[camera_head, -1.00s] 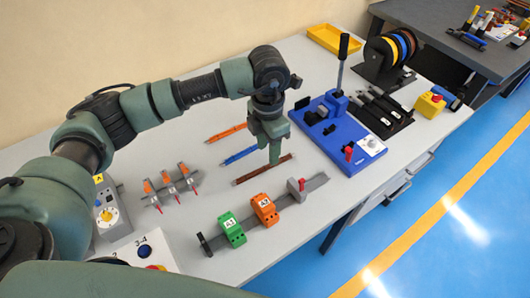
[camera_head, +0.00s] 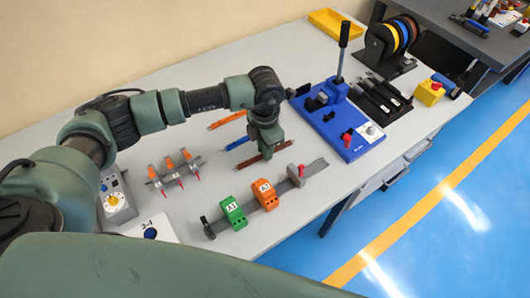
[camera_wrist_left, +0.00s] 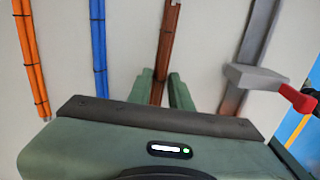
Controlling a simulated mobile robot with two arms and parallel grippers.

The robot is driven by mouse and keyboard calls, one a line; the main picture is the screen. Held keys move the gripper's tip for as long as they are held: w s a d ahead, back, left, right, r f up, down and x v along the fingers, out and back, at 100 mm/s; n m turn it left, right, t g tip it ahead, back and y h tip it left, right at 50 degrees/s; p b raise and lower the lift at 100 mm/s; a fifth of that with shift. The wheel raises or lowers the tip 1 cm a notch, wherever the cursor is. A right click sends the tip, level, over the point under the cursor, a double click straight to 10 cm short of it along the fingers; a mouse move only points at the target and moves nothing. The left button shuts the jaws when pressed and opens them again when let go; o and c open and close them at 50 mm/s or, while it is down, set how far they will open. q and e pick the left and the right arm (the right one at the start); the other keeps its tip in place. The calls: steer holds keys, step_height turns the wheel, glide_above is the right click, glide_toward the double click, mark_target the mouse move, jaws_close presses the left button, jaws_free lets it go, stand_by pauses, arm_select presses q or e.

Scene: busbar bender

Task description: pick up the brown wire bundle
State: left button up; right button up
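The brown wire bundle (camera_head: 248,162) lies on the grey table, nearest the front of three bundles. My left gripper (camera_head: 268,155) points down over the middle of it and hides part of it. In the left wrist view the brown bundle (camera_wrist_left: 167,45) runs between the two green fingers of my left gripper (camera_wrist_left: 161,88). The fingers are apart, with a gap to the bundle, and not visibly closed on it. The blue bundle (camera_head: 238,143) and orange bundle (camera_head: 226,120) lie farther back. My right gripper is not in view.
A grey rail (camera_head: 317,167) with green (camera_head: 233,212) and orange blocks (camera_head: 265,194) lies in front of the brown bundle. The blue bender (camera_head: 345,130) stands to the right. A rack with orange-handled tools (camera_head: 173,174) is at the left.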

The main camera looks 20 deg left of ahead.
arm_select(q)
jaws_close()
steer(key=shift+r, duration=0.1)
